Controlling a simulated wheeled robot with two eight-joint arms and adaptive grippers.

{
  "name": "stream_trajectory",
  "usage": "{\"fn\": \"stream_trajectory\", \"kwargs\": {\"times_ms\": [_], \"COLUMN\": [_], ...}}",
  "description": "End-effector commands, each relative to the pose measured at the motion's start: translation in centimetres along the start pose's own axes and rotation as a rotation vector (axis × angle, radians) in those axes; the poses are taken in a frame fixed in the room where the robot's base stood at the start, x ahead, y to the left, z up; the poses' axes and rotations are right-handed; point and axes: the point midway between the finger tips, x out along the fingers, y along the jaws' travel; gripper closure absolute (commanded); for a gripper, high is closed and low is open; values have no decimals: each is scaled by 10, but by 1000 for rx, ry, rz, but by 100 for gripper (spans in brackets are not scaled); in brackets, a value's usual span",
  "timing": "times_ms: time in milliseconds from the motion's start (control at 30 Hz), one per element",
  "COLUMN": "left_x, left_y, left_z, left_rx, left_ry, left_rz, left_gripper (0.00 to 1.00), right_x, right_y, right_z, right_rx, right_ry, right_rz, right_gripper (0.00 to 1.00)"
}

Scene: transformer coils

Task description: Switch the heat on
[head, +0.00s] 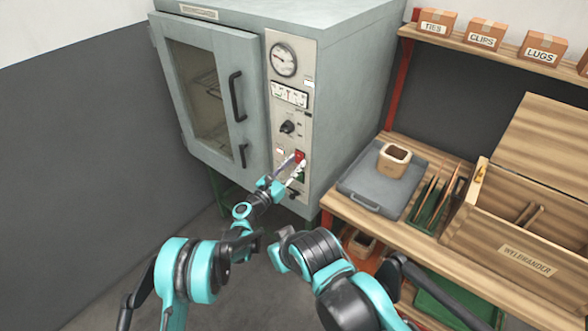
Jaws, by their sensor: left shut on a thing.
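The grey oven (345,75) stands against the wall with its windowed door (215,85) shut. Its pale control panel (275,120) carries a round dial gauge (283,60), a smaller meter (289,95), a black rotary knob (287,127) and a red switch (300,155) low down. A green part (301,178) shows just under the red switch. My left gripper (295,165) is at the lower panel, shut on the red switch, and its fingers partly cover it. My right arm is in the lower middle; its gripper cannot be made out.
A wooden bench at right holds a grey tray (357,192) with a tan container (394,160) on it, a rack of upright boards (437,200) and an open wooden box (530,235). Labelled cartons (485,34) sit on the shelf above. Floor shows left of the bench.

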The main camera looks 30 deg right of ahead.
Motion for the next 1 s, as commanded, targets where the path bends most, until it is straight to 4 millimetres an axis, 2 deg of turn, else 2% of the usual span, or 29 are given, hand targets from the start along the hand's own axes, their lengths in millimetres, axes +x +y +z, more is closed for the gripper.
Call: {"fn": "stream_trajectory", "kwargs": {"times_ms": [33,200,567,600,667,1000], "left_x": [0,1,1,1,1,-1], "left_y": [0,0,0,0,0,1], "left_z": [-8,-8,-4,-4,-4,-4], "left_rx": [-3,-1,1,1,1,1], "left_ry": [-30,-111,-132,-132,-131,-131], "left_rz": [-1,0,2,2,2,2], "left_gripper": [100,100,100,66,50,50], "right_x": [11,21,21,21,21,21], "right_y": [0,0,0,0,0,0], "right_z": [8,15,15,15,15,15], "right_rx": [0,0,0,0,0,0], "right_ry": [0,0,0,0,0,0], "right_rz": [0,0,0,0,0,0], "right_gripper": [100,100,100,100,100,100]}}
